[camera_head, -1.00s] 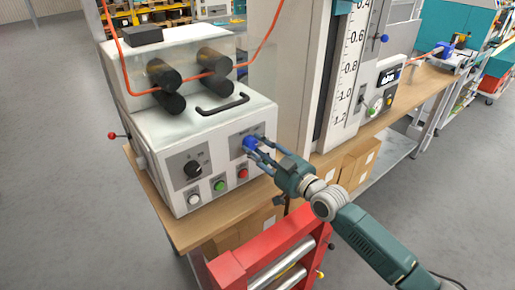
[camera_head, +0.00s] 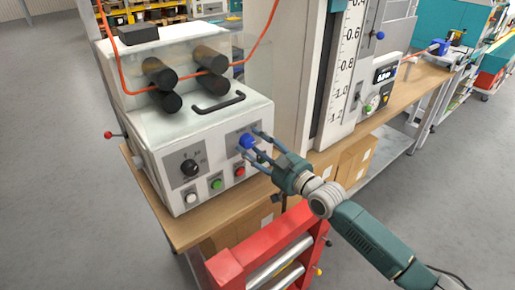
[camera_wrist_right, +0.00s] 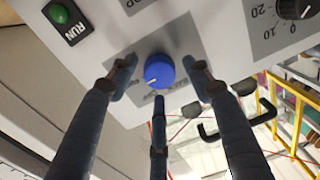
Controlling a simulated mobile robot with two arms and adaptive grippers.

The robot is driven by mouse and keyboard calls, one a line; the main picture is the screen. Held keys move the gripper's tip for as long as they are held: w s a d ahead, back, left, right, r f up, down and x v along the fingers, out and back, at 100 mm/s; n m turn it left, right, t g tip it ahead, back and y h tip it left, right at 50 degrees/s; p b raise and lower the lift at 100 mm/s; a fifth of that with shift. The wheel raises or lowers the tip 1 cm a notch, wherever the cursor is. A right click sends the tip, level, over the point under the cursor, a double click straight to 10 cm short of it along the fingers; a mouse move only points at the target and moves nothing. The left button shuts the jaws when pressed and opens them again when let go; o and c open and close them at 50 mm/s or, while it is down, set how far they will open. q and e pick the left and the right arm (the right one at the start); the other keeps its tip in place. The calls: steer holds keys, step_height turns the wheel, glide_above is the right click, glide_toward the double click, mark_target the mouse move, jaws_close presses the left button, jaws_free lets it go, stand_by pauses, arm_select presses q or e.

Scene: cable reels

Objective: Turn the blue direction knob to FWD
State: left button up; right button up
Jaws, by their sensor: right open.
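The blue direction knob (camera_head: 246,142) is on the front panel of the white machine (camera_head: 230,113), on a grey label plate. In the right wrist view the knob (camera_wrist_right: 159,71) shows a white pointer line toward the lower left of the picture; its lettering is too small to read. My right gripper (camera_head: 258,145) is in front of the knob, its fingers open and spread. In the wrist view the gripper's fingers (camera_wrist_right: 160,85) lie to the left, right and below the knob, with gaps visible around it. My left gripper is not in view.
A black dial (camera_head: 190,167) and white, green (camera_head: 216,184) and red buttons share the panel. A black handle (camera_head: 218,103) and rollers with an orange cable sit above. A red frame with metal rollers (camera_head: 277,262) stands below my right arm.

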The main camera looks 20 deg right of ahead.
steer(key=v, duration=1.2)
